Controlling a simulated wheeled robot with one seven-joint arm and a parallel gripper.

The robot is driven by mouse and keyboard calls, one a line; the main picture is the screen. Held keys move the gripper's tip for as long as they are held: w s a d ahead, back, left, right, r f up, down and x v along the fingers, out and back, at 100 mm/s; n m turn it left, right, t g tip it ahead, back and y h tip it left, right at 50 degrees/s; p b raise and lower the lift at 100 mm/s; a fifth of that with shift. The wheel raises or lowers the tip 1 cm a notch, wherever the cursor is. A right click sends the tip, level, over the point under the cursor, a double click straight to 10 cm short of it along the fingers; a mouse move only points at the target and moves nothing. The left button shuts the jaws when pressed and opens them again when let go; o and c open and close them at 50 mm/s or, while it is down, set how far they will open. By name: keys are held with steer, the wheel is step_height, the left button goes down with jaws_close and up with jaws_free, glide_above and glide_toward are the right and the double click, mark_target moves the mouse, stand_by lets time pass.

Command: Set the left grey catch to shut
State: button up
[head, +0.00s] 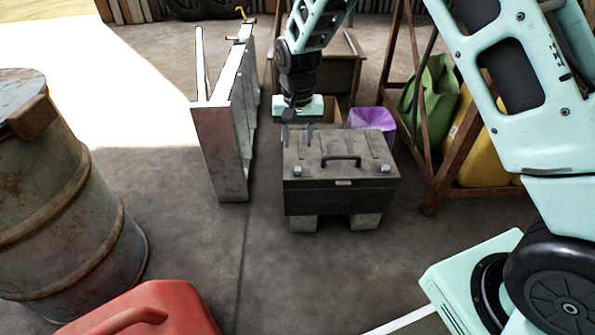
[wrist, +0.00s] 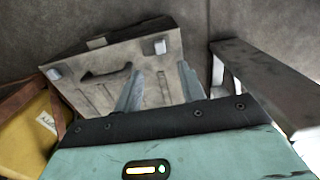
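A dark grey box (head: 338,180) with a black carrying handle (head: 341,159) stands on two pale blocks. The left grey catch (head: 297,171) sits at the left of the lid's front edge, and the right grey catch (head: 384,168) at its right. In the wrist view the box is turned round, so the left catch (wrist: 160,47) shows on the right and the right catch (wrist: 54,74) on the left. My gripper (head: 297,141) is open and empty, above the rear left of the lid, behind the left catch. I cannot tell how either catch is set.
A metal ramp-like frame (head: 222,150) stands close to the box's left. A purple container (head: 370,118) is behind it, and a rusty rack (head: 440,175) with green and yellow things is to the right. A red can (head: 145,310) and a drum (head: 65,200) stand at left. Floor in front is clear.

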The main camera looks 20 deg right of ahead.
mark_target(298, 168)
step_height(298, 168, down, 9)
steer(key=b, duration=0.4)
steer(key=shift+f+b, duration=0.1)
steer(key=shift+b, duration=0.2)
steer(key=shift+c, duration=0.3)
jaws_close()
